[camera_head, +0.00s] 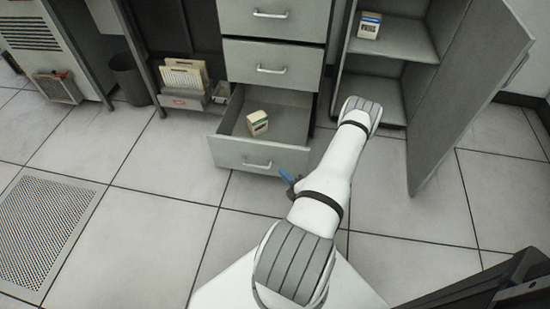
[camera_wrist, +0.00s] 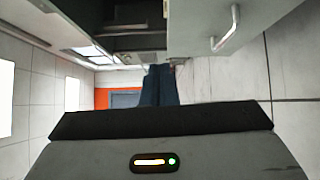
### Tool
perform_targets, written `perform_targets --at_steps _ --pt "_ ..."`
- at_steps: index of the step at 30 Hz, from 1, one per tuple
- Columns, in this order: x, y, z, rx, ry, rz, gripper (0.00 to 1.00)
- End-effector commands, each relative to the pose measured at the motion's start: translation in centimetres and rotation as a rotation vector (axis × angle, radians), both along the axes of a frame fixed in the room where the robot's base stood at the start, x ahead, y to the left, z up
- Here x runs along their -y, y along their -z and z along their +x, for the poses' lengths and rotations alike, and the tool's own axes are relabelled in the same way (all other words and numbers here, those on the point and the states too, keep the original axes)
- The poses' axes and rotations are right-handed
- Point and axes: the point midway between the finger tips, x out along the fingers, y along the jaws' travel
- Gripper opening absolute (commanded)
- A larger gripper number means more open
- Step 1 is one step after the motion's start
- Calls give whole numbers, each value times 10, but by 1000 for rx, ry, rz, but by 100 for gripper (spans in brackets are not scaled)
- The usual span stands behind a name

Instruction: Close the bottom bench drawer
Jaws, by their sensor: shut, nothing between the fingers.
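The bottom bench drawer (camera_head: 231,151) is pulled out in the head view, with its grey front and bar handle facing me. A small cream and green box (camera_head: 257,123) lies inside it. My gripper (camera_head: 287,175) shows only in part, as blue fingertips just in front of the drawer front's right end; my arm hides the rest. In the wrist view my gripper's dark blue fingers (camera_wrist: 159,72) are together and empty. A grey front with a bar handle (camera_wrist: 228,30) shows at upper right, apart from the fingers; it looks like the drawer.
Two shut drawers (camera_head: 270,69) are above. An open cabinet (camera_head: 400,38) with its door (camera_head: 465,85) swung out stands right of my arm. A card tray (camera_head: 184,100) and a bin (camera_head: 130,78) are at left. The tiled floor (camera_head: 160,225) in front is clear.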

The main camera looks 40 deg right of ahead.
Motion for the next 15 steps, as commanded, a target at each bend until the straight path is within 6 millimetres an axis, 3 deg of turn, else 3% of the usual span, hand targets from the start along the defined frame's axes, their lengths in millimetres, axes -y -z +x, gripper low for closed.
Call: perform_targets --at_steps 2,7,15 --pt "3 15 -8 -7 44 30 0" --pt "6 21 -3 -11 66 43 0" --pt "8 21 41 -9 60 40 0"
